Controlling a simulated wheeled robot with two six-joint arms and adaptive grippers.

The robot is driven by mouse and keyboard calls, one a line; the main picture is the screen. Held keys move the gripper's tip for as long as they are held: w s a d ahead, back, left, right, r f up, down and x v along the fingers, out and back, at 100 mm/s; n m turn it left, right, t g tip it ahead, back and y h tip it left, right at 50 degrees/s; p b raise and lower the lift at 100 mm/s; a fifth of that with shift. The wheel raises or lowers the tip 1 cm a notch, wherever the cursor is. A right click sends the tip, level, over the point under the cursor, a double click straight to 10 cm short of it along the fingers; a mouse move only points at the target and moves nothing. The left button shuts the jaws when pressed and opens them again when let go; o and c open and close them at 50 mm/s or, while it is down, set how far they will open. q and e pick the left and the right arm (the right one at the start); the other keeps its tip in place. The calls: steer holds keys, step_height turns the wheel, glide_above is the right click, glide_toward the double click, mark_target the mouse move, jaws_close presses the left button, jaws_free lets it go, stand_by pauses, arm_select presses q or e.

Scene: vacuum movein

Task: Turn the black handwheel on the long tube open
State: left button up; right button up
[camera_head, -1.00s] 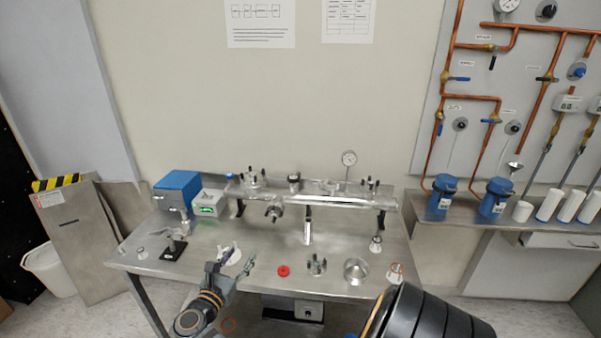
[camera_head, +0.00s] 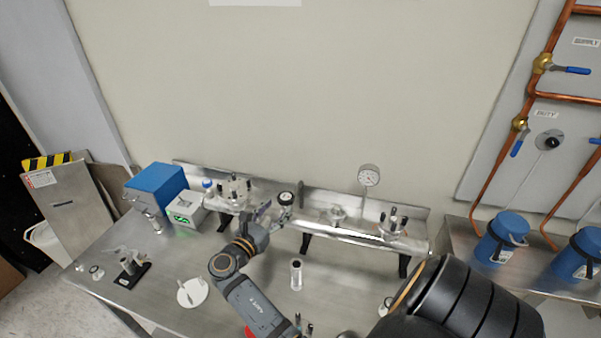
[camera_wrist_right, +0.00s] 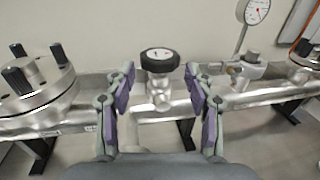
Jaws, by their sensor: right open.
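The long metal tube (camera_head: 318,219) lies on supports along the back of the steel bench. The black handwheel (camera_head: 286,197) stands on a short stem on it, left of the middle; its white-centred face shows in the right wrist view (camera_wrist_right: 160,59). My right gripper (camera_head: 267,213) is just in front of the tube by the handwheel. In the right wrist view its two purple-padded fingers (camera_wrist_right: 160,73) are spread, with the handwheel between and beyond them. I see no contact. My left gripper is not in view.
A flanged port with black knobs (camera_head: 233,189) stands left of the handwheel, another (camera_head: 392,223) to the right. A round gauge (camera_head: 369,175) rises behind the tube. A blue box (camera_head: 155,190) is at the left. A small metal cylinder (camera_head: 296,275) stands in front.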

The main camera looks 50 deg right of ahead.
mark_target(290, 193)
steer(key=shift+w+d+r+b, duration=0.1)
steer(key=shift+d+r+b, duration=0.1)
steer(key=shift+d+b, duration=0.1)
steer(key=shift+b+x, duration=0.35)
steer(key=shift+x, duration=0.7)
steer(key=x, duration=0.2)
steer(key=b+x, duration=0.1)
steer(key=x, duration=0.2)
steer(key=shift+w+d+f, duration=0.1)
steer(key=shift+d+f, duration=0.3)
steer(key=shift+w+d+r+b, duration=0.1)
steer(key=shift+d+b, duration=0.25)
steer(key=shift+d+r, duration=0.1)
steer(key=shift+d, duration=0.1)
steer(key=shift+w+d, duration=0.1)
steer(key=shift+d, duration=0.05)
steer(key=c, duration=0.8)
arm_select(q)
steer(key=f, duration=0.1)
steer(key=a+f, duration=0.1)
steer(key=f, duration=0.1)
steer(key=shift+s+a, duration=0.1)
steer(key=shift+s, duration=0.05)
arm_select(e)
steer(key=shift+d, duration=0.15)
steer(key=shift+c, duration=1.2)
steer(key=shift+c, duration=0.2)
